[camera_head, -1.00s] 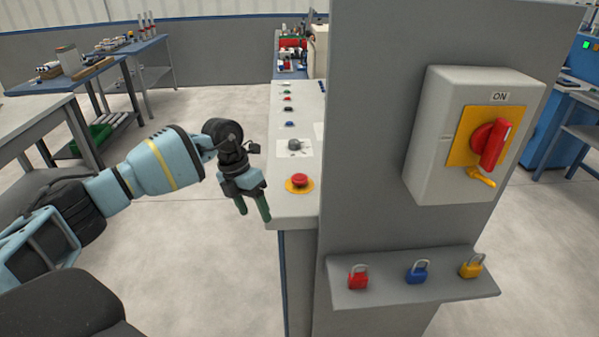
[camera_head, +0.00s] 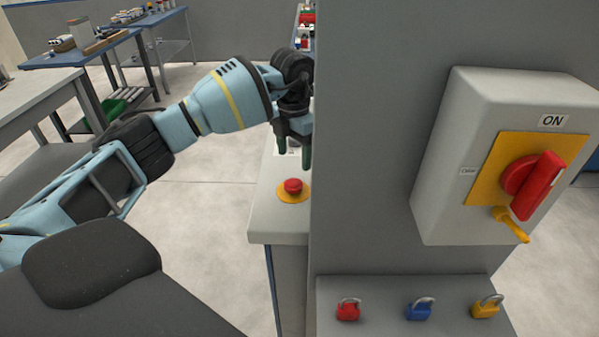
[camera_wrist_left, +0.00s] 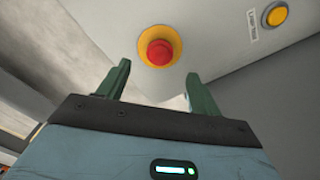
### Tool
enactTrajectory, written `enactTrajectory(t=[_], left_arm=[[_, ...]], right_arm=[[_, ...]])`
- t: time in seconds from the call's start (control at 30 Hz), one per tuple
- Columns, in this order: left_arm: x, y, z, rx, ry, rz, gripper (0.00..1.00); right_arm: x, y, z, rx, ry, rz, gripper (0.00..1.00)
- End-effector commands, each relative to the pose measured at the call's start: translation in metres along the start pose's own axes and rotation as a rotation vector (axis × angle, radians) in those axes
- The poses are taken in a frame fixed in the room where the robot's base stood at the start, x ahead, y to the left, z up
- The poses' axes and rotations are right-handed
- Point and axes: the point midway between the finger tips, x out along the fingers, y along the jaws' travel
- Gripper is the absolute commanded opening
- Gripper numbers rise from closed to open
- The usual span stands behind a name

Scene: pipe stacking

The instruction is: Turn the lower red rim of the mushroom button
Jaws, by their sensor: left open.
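The red mushroom button (camera_head: 293,187) sits on a yellow disc at the near end of the grey console top. In the left wrist view the red button (camera_wrist_left: 159,52) shows just beyond the fingertips, with a wide red rim below its cap. My left gripper (camera_head: 294,160) is above and slightly behind the button in the head view, fingers pointing down. In the wrist view its two green fingers (camera_wrist_left: 157,85) are apart, with nothing between them, and do not touch the button. My right gripper is not in view.
A grey cabinet wall (camera_head: 380,150) stands close to the right of my gripper. It carries a switch box (camera_head: 450,150) with a red handle (camera_head: 540,185). Below is a shelf (camera_head: 385,290) with red, blue and yellow padlocks. A yellow button (camera_wrist_left: 276,16) is also on the console.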

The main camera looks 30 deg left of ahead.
Motion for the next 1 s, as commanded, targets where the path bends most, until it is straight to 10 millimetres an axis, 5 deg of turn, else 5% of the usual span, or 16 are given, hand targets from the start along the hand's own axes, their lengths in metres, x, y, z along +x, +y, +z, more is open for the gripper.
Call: enactTrajectory(t=[0.23, 0.6, 1.0], left_arm=[[0.020, 0.000, -0.001, -0.001, 0.003, -0.001, 0.65], [0.070, 0.000, -0.001, -0.002, 0.001, -0.002, 0.65], [0.078, 0.000, 0.000, 0.000, -0.001, -0.001, 0.65]], right_arm=[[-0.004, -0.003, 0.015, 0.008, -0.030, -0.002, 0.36], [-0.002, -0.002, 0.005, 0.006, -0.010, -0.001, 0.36], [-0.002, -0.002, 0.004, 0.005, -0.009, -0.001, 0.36]])
